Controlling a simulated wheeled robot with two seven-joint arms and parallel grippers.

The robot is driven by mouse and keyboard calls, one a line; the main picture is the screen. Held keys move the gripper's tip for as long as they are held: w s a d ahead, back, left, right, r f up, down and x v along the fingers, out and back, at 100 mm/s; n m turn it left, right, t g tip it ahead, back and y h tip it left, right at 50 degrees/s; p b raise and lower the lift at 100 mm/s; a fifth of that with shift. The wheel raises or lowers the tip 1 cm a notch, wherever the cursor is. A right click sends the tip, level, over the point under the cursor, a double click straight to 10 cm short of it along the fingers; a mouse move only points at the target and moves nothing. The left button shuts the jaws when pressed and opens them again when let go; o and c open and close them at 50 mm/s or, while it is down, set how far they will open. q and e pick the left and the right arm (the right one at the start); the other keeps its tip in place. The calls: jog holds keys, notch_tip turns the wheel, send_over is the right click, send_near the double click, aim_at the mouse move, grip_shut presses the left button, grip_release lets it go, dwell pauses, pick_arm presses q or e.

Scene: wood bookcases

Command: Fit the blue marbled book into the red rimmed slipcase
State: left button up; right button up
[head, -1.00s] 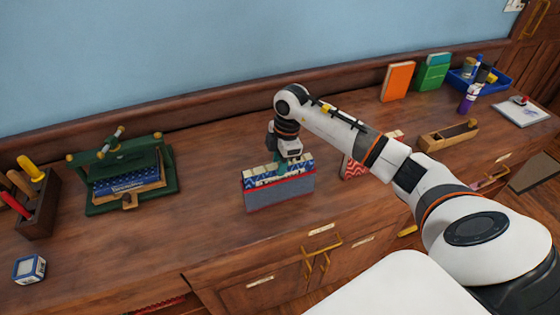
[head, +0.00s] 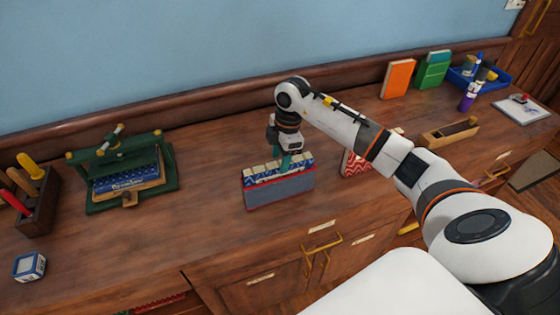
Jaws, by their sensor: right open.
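The slipcase (head: 281,192), grey-blue with a red rim, stands on the wooden counter in the middle of the head view. The blue marbled book (head: 262,178), with a blue and white zigzag cover, stands upright in its mouth, its upper part showing above the rim. Cream page edges show along the top. My right gripper (head: 286,161) points down at the top of the book, with teal fingers open. Whether the fingers still touch the book is hard to tell. How deep the book sits is hidden by the case. My left gripper is not in view.
A green press (head: 98,201) holding a blue book stands at the left, by a tool rack (head: 40,208). A red zigzag book (head: 352,164) is partly behind my right arm. A wooden box (head: 436,138), orange book (head: 397,80) and blue tray (head: 503,79) are at the right.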

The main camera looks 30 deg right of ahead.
notch_tip(320, 180, up, 10)
jog(key=d+b, duration=0.1)
jog(key=b, duration=0.1)
jog(key=shift+s+d+r, duration=0.15)
jog(key=shift+d+r, duration=0.05)
jog(key=shift+d, duration=0.05)
